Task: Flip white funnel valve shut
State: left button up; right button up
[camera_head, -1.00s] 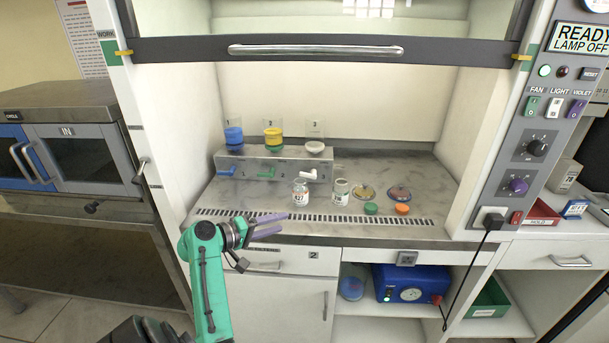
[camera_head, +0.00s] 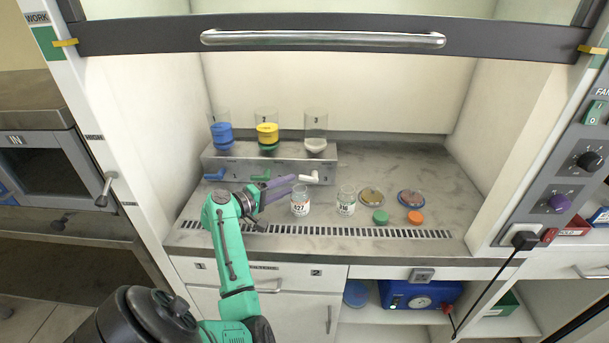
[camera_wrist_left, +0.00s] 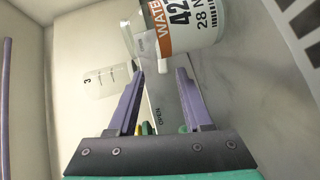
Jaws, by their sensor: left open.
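The white funnel (camera_head: 316,146) stands at the right end of a metal manifold block (camera_head: 225,163), under a clear cylinder marked 3. Its white valve handle (camera_head: 309,179) sticks out from the block's front and points left. My left gripper (camera_head: 295,184) is open, its purple fingers close to this handle. In the left wrist view a small white piece, seemingly the handle (camera_wrist_left: 163,67), shows between the fingertips; contact cannot be told. The cylinder marked 3 (camera_wrist_left: 105,80) lies left of the fingers there. My right gripper is not in view.
A bottle marked 427 (camera_head: 300,201) stands close to the gripper, with a second bottle (camera_head: 346,202) to its right. Dishes and green and orange caps (camera_head: 415,217) lie farther right. Blue (camera_head: 214,177) and green valve handles sit left. The sash (camera_head: 320,40) is raised.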

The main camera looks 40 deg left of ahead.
aim_at(304, 180)
pick_arm(q)
jog(key=w, duration=0.2)
jog(key=w+f, duration=0.1)
jog(key=w, duration=0.4)
jog(key=shift+w+d+f, duration=0.2)
jog(key=shift+w, duration=0.3)
grip_shut()
jog(key=f+n+t+b, duration=0.1)
jog(key=b, duration=0.2)
jog(key=shift+f, duration=0.25)
jog(key=shift+r+n+t+h+b, duration=0.2)
jog(key=shift+n+t+h+b, duration=0.1)
jog(key=shift+d+r, duration=0.1)
jog(key=shift+r, duration=0.05)
grip_release()
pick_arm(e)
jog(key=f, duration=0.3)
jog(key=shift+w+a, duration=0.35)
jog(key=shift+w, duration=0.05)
